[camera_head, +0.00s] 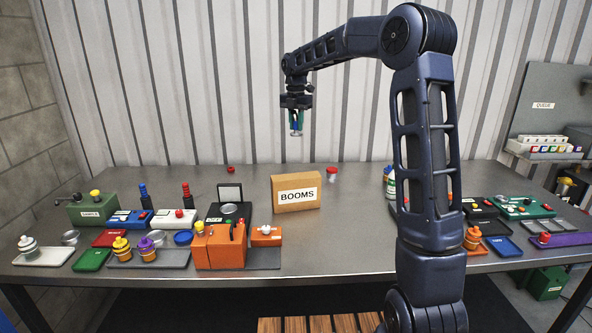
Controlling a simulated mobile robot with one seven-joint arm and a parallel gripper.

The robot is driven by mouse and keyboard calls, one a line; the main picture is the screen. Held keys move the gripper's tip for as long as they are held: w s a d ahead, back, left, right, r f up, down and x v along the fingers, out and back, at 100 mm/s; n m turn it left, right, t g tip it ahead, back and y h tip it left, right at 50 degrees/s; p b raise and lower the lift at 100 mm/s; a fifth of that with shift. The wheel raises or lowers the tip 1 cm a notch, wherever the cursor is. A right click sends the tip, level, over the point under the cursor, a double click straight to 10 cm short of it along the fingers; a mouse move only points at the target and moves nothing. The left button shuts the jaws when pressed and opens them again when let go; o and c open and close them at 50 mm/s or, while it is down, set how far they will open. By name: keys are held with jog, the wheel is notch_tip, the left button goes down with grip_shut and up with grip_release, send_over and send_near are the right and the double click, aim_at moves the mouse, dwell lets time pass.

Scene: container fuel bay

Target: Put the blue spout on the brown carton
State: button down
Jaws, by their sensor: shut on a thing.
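The brown carton (279,195) stands upright near the middle of the steel bench, with a white "BOOMS" label on its front. My gripper (296,132) is above and slightly behind it in the picture, pointing down, well apart from it. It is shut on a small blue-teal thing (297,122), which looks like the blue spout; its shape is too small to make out.
Left of the carton stand a black scale (231,208) and an orange case (219,248). Bare bench (345,235) is in front right. My arm hides part of the right side.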

notch_tip(320, 180, down, 17)
jog(key=shift+r, duration=0.1)
dwell(0.5)
jog(key=c, duration=1.3)
grip_release()
jog(key=shift+f, duration=0.2)
jog(key=shift+o, duration=0.2)
